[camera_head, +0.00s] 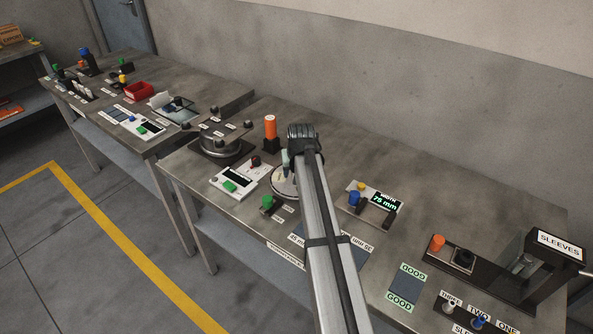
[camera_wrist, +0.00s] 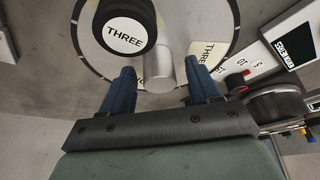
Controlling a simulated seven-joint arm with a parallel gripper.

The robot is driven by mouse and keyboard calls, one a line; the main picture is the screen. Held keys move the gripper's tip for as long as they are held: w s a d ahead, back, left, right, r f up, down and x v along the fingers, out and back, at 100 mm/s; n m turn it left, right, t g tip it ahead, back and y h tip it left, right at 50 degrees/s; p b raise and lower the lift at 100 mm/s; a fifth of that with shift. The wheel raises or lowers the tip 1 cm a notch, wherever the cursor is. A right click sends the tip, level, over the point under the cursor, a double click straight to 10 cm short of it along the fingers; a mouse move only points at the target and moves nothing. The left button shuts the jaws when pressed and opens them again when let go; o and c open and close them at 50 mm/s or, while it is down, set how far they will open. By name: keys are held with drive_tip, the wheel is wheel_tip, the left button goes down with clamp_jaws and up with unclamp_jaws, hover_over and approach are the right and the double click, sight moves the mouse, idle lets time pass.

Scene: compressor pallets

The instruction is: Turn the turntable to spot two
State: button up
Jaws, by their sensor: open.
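The turntable is a pale round disc (camera_head: 284,185), partly hidden behind my arm in the head view. In the wrist view the disc (camera_wrist: 88,48) fills the upper middle. A dark round piece labelled THREE (camera_wrist: 124,38) sits on it, at upper left. A grey post (camera_wrist: 160,74) stands beside that piece. My gripper (camera_wrist: 164,76) is open, with one blue finger on each side of the post and visible gaps. A pale yellow label (camera_wrist: 205,52) on the disc is partly hidden and unreadable.
A white control box with a green button (camera_head: 231,185) and a dark round stand with knobs (camera_head: 218,146) are left of the disc. An orange cylinder (camera_head: 270,127) stands behind. A green-topped knob (camera_head: 267,202) is in front; a width gauge (camera_head: 372,204) is to the right.

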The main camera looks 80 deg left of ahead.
drive_tip(key=shift+f, duration=0.15)
clamp_jaws()
idle(0.6)
